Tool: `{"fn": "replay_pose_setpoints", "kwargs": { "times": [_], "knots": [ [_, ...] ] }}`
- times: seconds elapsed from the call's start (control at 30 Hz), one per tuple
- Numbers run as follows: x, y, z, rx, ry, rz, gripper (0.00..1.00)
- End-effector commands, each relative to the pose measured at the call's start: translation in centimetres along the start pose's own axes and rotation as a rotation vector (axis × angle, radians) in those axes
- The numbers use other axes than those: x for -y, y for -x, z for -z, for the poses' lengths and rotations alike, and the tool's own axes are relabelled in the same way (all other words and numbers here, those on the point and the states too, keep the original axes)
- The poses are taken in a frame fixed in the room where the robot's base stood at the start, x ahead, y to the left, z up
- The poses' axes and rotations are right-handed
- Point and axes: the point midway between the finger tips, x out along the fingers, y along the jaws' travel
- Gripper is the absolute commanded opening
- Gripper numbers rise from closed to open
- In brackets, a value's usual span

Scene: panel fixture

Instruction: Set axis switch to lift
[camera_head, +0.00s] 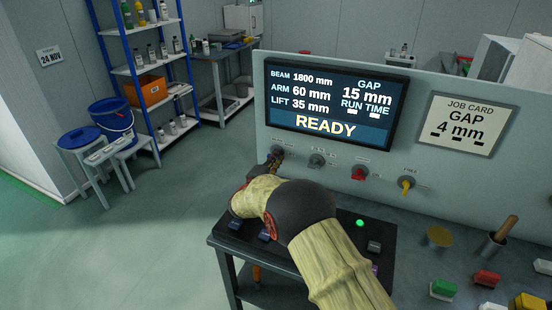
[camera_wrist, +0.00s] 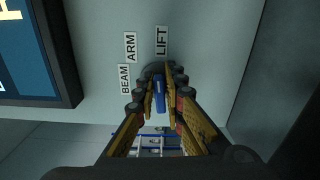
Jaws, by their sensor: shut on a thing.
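The axis switch (camera_wrist: 158,92) has a blue handle and sits on the grey panel. In the wrist view the labels BEAM (camera_wrist: 125,79), ARM (camera_wrist: 130,46) and LIFT (camera_wrist: 161,40) stand around it. The handle runs nearly up and down in that view, and its upper end lines up with LIFT. My gripper (camera_wrist: 160,88) is shut on the handle, with a finger on each side. In the head view my gripper (camera_head: 271,164) is at the leftmost knob, and my arm partly hides it.
The display (camera_head: 330,107) reads READY, gap 15 mm and lift 35 mm. A job card (camera_head: 463,123) reads GAP 4 mm. A grey knob (camera_head: 317,160), a red knob (camera_head: 360,173) and a yellow knob (camera_head: 406,185) are farther right. A black console (camera_head: 385,235) lies below my arm.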

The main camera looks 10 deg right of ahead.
Motion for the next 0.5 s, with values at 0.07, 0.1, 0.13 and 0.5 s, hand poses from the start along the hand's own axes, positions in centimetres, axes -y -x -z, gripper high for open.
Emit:
{"fn": "replay_pose_setpoints", "kwargs": {
  "times": [0.07, 0.1, 0.13, 0.5],
  "knots": [
    [0.08, 0.07, 0.1, -0.002, -0.029, 0.001, 0.0],
    [0.08, 0.07, 0.1, -0.002, -0.044, 0.0, 0.0],
    [0.08, 0.06, 0.1, -0.002, -0.052, 0.0, 0.0],
    [0.08, 0.05, 0.12, -0.002, -0.094, 0.0, 0.0]
  ]
}}
